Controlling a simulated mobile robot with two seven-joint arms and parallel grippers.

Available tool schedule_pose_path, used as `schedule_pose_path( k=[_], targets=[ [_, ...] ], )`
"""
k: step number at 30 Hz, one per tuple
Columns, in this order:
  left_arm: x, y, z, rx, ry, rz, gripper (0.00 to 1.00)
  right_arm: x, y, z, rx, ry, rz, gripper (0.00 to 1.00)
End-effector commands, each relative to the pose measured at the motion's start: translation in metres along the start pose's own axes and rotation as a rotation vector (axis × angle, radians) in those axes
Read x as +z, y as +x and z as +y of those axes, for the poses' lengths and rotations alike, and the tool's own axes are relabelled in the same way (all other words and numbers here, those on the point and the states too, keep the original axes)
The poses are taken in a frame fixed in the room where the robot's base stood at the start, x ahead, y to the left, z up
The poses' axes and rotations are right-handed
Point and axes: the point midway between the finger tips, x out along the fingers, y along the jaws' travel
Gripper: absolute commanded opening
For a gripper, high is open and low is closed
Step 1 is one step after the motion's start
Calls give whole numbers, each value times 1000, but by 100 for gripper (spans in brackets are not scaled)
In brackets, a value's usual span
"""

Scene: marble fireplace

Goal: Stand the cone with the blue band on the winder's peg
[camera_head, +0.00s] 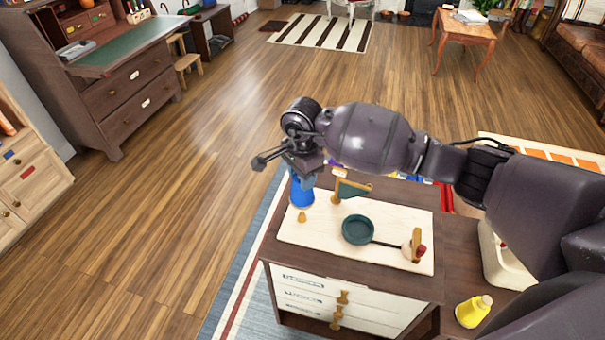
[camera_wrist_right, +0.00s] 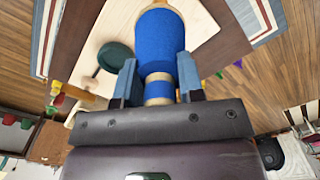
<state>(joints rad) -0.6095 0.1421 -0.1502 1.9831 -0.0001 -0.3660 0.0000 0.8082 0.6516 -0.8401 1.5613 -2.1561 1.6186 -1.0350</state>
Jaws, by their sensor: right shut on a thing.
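The cone (camera_head: 301,194) is wound with blue yarn and hangs below my right gripper (camera_head: 307,178) at the left back part of the pale board. In the right wrist view the cone (camera_wrist_right: 160,42) has a tan narrow end with a blue band, and my right gripper (camera_wrist_right: 159,84) is shut on that end. A small yellow wooden piece (camera_head: 302,217) shows just below the cone; I cannot tell whether it is the winder's peg or whether they touch. The winder's pale board (camera_head: 320,237) carries a dark green dish (camera_head: 358,229). My left gripper is not in view.
A green flag-shaped piece (camera_head: 352,190) stands close right of the cone. A yellow upright (camera_head: 416,240) stands at the board's right. The wooden floor at left is open.

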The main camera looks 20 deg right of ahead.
Motion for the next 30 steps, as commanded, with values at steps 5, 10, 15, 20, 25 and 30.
schedule_pose_path(
  k=[5,10,15,20,25,30],
  targets=[
    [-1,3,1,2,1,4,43,0,8,0,0,-2,-1,10],
    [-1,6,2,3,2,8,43,0,16,0,1,-3,-2,10],
    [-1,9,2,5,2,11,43,0,24,0,1,-3,-2,10],
    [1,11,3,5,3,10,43,0,32,0,1,-3,-1,10],
    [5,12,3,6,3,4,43,0,40,0,2,-3,-1,10],
    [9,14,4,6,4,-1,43,0,48,0,1,-3,0,10]
  ],
)
